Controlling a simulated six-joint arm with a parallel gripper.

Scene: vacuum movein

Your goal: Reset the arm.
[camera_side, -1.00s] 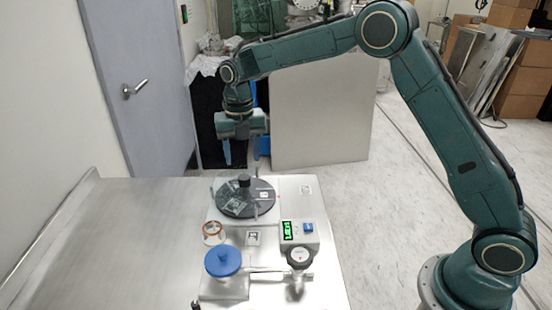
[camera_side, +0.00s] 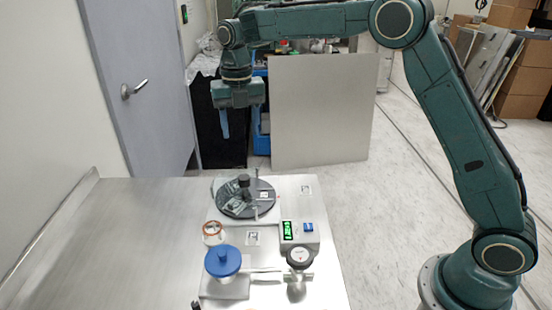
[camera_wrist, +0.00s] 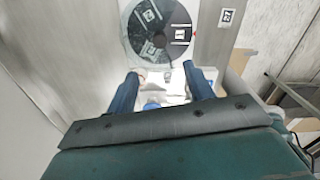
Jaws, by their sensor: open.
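My gripper (camera_side: 240,124) is open and empty. Its two blue fingers point down, high above the far part of the steel table (camera_side: 120,230) in the side view. Below it is a round dark disc (camera_side: 263,207) with a black knob at its middle and marker tags on it. In the wrist view the disc (camera_wrist: 140,50) lies ahead of the two spread fingers (camera_wrist: 164,90), with nothing between them.
A blue-lidded vessel (camera_side: 223,262), a small orange-ringed jar (camera_side: 213,233), a black-topped valve or gauge (camera_side: 300,257) and a box with a green display (camera_side: 300,235) stand on the table. The table's left side is clear. A grey panel (camera_side: 320,110) stands behind.

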